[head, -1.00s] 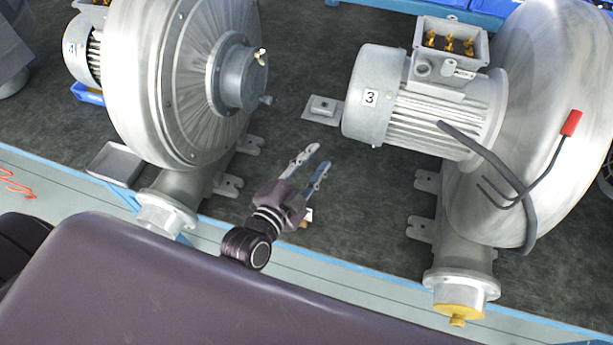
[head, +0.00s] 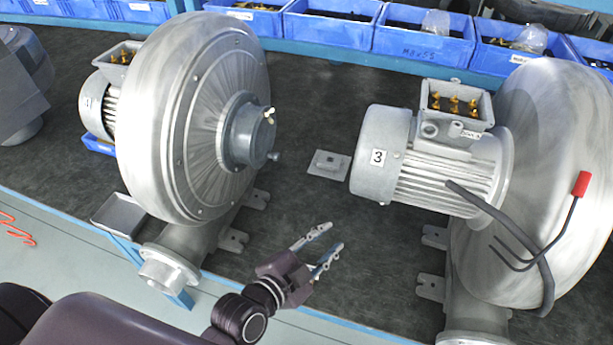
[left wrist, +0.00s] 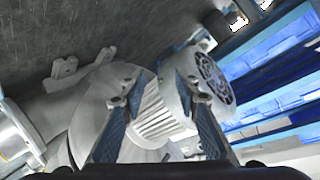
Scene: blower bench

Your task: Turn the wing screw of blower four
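The left grey blower (head: 195,120) has a small number label (head: 87,103) on its motor, too small to read surely; it may be a four. Its round hub (head: 247,135) faces right. A small brass-and-white screw (head: 269,114) sits at the hub's upper edge, and another small fitting (head: 273,156) sits lower. My left gripper (head: 331,238) is open and empty, below and right of the hub, clear of it. In the left wrist view its two fingers (left wrist: 160,88) stand apart, with a blower motor (left wrist: 160,115) behind them. My right gripper is in neither view.
A blower labelled 3 (head: 400,160) stands at the right, with a red-ended cable (head: 581,184) on it. A small metal plate (head: 328,164) lies between the blowers. Blue bins (head: 335,22) line the back.

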